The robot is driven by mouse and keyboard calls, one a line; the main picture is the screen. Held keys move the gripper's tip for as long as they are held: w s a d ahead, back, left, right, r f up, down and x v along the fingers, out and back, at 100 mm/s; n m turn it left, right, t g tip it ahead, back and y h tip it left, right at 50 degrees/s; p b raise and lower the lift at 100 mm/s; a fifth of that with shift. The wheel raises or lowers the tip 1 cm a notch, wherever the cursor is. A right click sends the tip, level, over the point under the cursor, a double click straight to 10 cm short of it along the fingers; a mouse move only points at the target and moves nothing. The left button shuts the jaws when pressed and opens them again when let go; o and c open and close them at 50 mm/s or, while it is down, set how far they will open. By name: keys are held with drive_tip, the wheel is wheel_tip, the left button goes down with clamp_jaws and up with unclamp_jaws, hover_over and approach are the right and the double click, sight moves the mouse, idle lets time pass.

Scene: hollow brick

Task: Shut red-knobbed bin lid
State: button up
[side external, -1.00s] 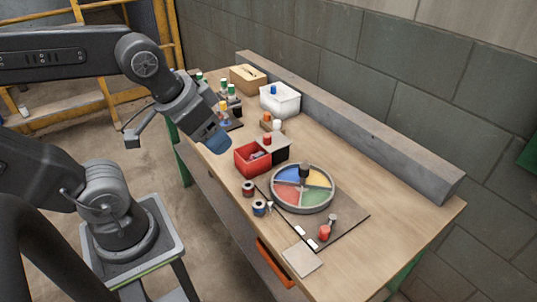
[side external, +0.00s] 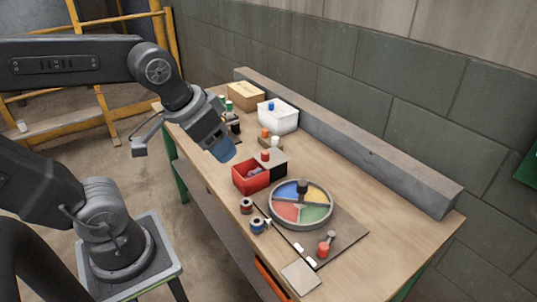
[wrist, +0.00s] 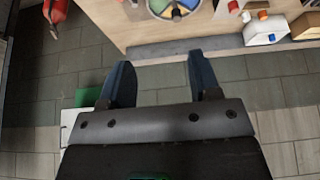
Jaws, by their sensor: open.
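The red bin (side external: 250,180) stands on the workbench, its near part open with small items inside. A flat dark grey lid (side external: 277,162) lies at its far right side, and a red knob (side external: 265,155) stands there. The bin is not clear in the wrist view. My gripper (side external: 222,149) hangs in the air to the upper left of the bin, with blue fingers apart from it. In the wrist view my gripper (wrist: 161,66) is open, with nothing between its fingers.
A round colour-sectored tray (side external: 300,205) stands right of the bin on a dark mat. Two spools (side external: 246,206) are in front. A white box (side external: 278,117) and cardboard box (side external: 245,96) stand behind. A grey beam (side external: 375,155) lines the back edge. The bench's right end is clear.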

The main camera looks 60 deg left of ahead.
drive_tip(key=w+a+r+n+g, duration=0.15)
drive_tip(key=w+a, duration=0.25)
drive_tip(key=w, duration=0.5)
drive_tip(key=n+g, duration=0.4)
drive_tip(key=n, duration=0.1)
hover_over(265, 151)
wheel_tip(265, 151, down, 14)
wheel_tip(265, 151, down, 14)
drive_tip(key=shift+d+f, duration=0.1)
clamp_jaws()
